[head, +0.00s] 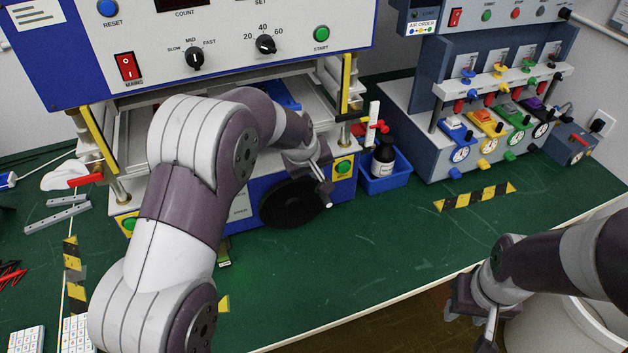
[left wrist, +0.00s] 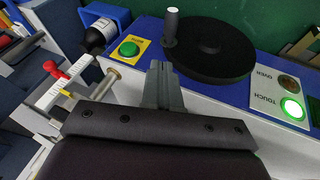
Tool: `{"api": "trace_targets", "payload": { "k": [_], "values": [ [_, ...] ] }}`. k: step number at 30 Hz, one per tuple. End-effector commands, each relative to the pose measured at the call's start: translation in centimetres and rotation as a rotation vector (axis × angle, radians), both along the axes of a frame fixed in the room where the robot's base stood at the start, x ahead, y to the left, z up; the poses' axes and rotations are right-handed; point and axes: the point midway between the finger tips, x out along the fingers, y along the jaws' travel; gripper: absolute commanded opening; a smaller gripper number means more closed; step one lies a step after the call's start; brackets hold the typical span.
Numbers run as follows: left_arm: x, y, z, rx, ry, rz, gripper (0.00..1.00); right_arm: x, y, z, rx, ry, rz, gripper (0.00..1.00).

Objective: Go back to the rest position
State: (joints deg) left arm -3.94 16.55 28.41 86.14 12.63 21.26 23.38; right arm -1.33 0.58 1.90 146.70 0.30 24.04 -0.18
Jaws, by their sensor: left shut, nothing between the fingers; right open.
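My left arm reaches across the front of the blue-and-white test machine (head: 250,55). My left gripper (head: 326,192) is shut and empty, in front of the machine's lower front beside the black handwheel (head: 290,208). In the left wrist view its closed fingers (left wrist: 162,85) point towards the gap between the handwheel (left wrist: 208,52) and a green button on a yellow plate (left wrist: 129,48). I cannot tell whether they touch anything. My right gripper (head: 484,335) is open and empty at lower right, partly cut off by the picture's edge, beyond the table's front edge.
A blue tray (head: 385,182) with a dark bottle (head: 383,158) stands right of the machine. A gauge and valve rack (head: 490,125) stands at the back right. Keypads (head: 27,341) lie at lower left. The green table (head: 390,250) is clear at front centre. A white bin (head: 560,325) stands at lower right.

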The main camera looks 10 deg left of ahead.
Motion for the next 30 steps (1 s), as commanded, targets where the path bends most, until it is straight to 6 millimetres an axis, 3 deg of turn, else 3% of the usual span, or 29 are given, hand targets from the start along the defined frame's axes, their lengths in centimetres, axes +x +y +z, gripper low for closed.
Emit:
{"api": "trace_targets", "payload": {
  "k": [3,8,14,16,17,21,24,27,30],
  "values": [
    [-0.6,-0.7,2.4,0.000,-0.003,-0.001,0.00,0.0,0.0,-0.4,0.000,0.001,0.000,0.43],
    [-1.1,-1.1,4.2,0.000,0.000,0.001,0.00,0.0,0.0,-0.5,0.000,0.000,0.000,0.43],
    [-1.2,-1.2,4.6,0.010,-0.001,-0.018,0.00,0.0,0.0,-0.5,0.000,0.000,0.000,0.43],
    [-2.2,-1.0,3.5,0.060,0.015,-0.097,0.00,0.0,0.0,-0.5,0.000,0.000,0.000,0.43],
    [-3.3,-0.8,2.6,0.085,0.040,-0.138,0.00,0.0,0.0,-0.5,0.000,0.000,0.000,0.43],
    [-11.9,1.2,-0.5,0.204,0.174,-0.353,0.00,0.0,0.0,-0.5,0.000,0.000,0.000,0.43],
    [-18.7,2.6,-1.7,0.254,0.256,-0.475,0.00,0.0,0.0,-0.5,0.000,0.000,0.000,0.43],
    [-24.0,3.7,-2.3,0.274,0.316,-0.538,0.00,0.0,0.0,-0.5,0.000,0.000,0.000,0.43],
    [-26.8,4.2,-2.2,0.274,0.339,-0.539,0.00,0.0,0.0,-0.5,0.000,0.000,0.000,0.43]
  ]
}}
